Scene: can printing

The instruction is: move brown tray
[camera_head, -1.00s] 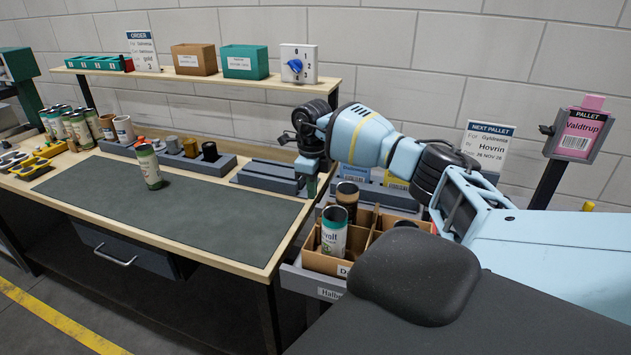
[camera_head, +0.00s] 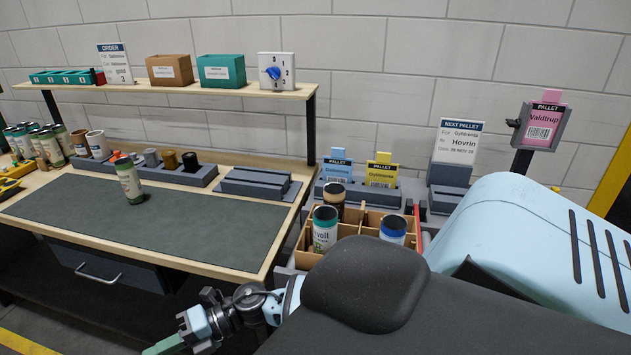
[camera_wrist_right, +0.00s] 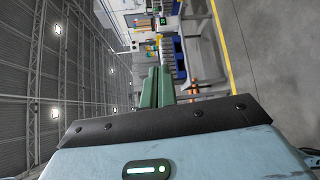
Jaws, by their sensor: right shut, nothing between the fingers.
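The brown cardboard tray (camera_head: 372,216) has dividers and stands at the right end of the workbench. My dark body part hides much of its front. In it stand a green and white can (camera_head: 324,236), a brown can (camera_head: 335,195) and a blue-rimmed can (camera_head: 393,231).
The bench has a dark mat (camera_head: 150,222) with one can (camera_head: 130,181) standing on it. A shelf (camera_head: 190,90) holds a brown box (camera_head: 169,70) and a green box (camera_head: 219,70). Order cards (camera_head: 380,171) and a pallet scanner sign (camera_head: 540,127) stand behind and right of the tray.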

